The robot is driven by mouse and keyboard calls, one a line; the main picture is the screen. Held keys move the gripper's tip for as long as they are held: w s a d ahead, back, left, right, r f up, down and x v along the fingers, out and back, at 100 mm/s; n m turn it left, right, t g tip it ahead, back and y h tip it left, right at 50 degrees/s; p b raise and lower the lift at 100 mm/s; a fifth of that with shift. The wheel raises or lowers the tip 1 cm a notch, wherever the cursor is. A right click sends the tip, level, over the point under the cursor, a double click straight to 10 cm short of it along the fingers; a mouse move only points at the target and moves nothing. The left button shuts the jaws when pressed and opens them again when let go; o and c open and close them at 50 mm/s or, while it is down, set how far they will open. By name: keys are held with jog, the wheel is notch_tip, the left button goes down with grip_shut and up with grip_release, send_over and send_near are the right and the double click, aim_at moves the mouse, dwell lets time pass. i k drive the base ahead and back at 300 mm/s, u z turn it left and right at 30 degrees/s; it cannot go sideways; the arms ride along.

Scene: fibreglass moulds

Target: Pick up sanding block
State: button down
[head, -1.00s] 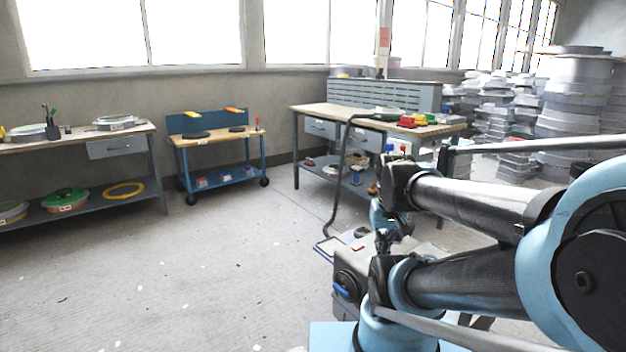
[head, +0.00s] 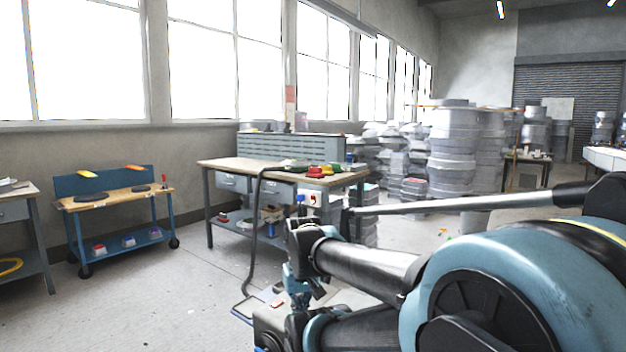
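I cannot pick out a sanding block for sure in the head view. Small red, green and yellow items (head: 318,171) lie on the right part of the wooden-topped workbench (head: 225,165), too small to name. Yellow and dark flat items lie on the blue cart (head: 120,200) at left, also too small to name. My folded arm (head: 365,265) fills the lower right, and its fingers are not visible.
A grey-legged table (head: 36,235) is cut off at the left edge. A dark hose (head: 256,220) hangs from the workbench to the floor. Stacked grey moulds (head: 455,150) stand behind at right. The floor (head: 165,310) at lower left is clear.

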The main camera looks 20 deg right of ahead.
aim_at(314, 172)
jog(key=z, duration=0.55)
jog(key=k, duration=1.3)
jog(key=z, duration=1)
jog(key=i, duration=1.7)
jog(key=z, duration=0.25)
jog(key=i, duration=2.1)
jog(key=u, duration=0.6)
jog(key=i, duration=1)
jog(key=u, duration=0.6)
